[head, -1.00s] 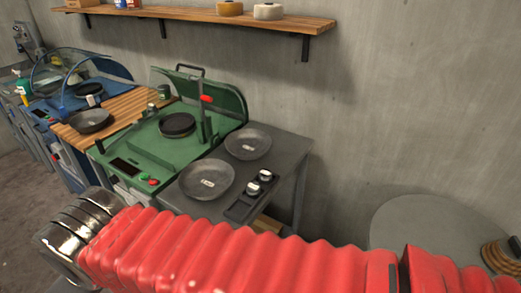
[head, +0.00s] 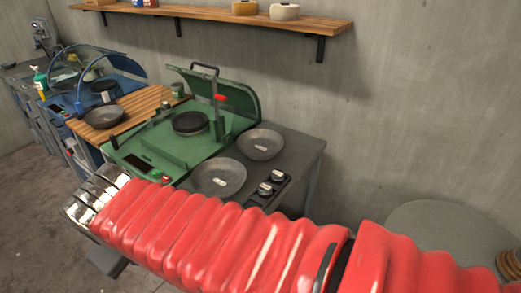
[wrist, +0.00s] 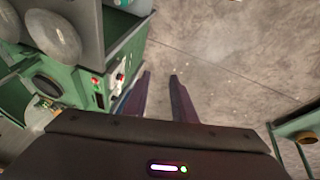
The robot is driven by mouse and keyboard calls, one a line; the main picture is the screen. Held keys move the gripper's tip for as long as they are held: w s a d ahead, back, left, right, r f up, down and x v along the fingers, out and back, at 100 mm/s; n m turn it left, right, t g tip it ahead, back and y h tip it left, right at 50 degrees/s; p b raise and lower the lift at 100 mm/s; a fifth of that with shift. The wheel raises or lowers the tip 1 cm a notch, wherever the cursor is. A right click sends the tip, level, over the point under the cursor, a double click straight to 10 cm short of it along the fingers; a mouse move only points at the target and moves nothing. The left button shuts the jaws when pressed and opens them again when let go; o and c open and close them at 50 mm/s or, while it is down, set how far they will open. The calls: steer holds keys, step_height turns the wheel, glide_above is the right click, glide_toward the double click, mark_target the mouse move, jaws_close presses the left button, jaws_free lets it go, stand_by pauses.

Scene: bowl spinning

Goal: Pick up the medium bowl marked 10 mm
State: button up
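In the head view, one grey bowl (head: 218,177) with a small white label sits at the front of the grey side table, and a second labelled bowl (head: 261,144) sits behind it. A third dark bowl (head: 103,117) is on the wooden board to the left. The labels are too small to read, so I cannot tell which says 10 mm. In the wrist view, my gripper (wrist: 160,75) is open and empty, with bare floor between its fingers. A grey bowl (wrist: 52,35) shows at upper left, well apart from the fingers. The head view does not show the fingers.
The green machine (head: 170,140) with its raised lid stands left of the grey table (head: 305,150). A blue machine (head: 100,88) is further left. A wooden shelf (head: 215,22) hangs above. A round table (head: 440,225) is at right.

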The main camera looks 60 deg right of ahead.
steer(key=d+f+n+g+h, duration=0.2)
steer(key=d+f+h, duration=0.1)
steer(key=d, duration=1.2)
steer(key=d+f+n+g+h, duration=0.3)
steer(key=d+f+h, duration=0.1)
steer(key=d, duration=1.1)
steer(key=s+d+f+n+g+h, duration=0.1)
steer(key=d+f+n+g+h, duration=0.1)
steer(key=d, duration=1.3)
steer(key=shift+d+f+n+h, duration=0.2)
steer(key=shift+f+n+h, duration=0.2)
steer(key=shift+h, duration=0.2)
steer(key=shift+d+f+n+h, duration=0.15)
steer(key=shift+f+n+h, duration=0.15)
steer(key=shift+f+h, duration=0.25)
steer(key=shift+d+f, duration=0.1)
steer(key=shift+d, duration=0.1)
steer(key=shift+x, duration=4.35)
steer(key=shift+s, duration=0.1)
steer(key=shift+x, duration=2.55)
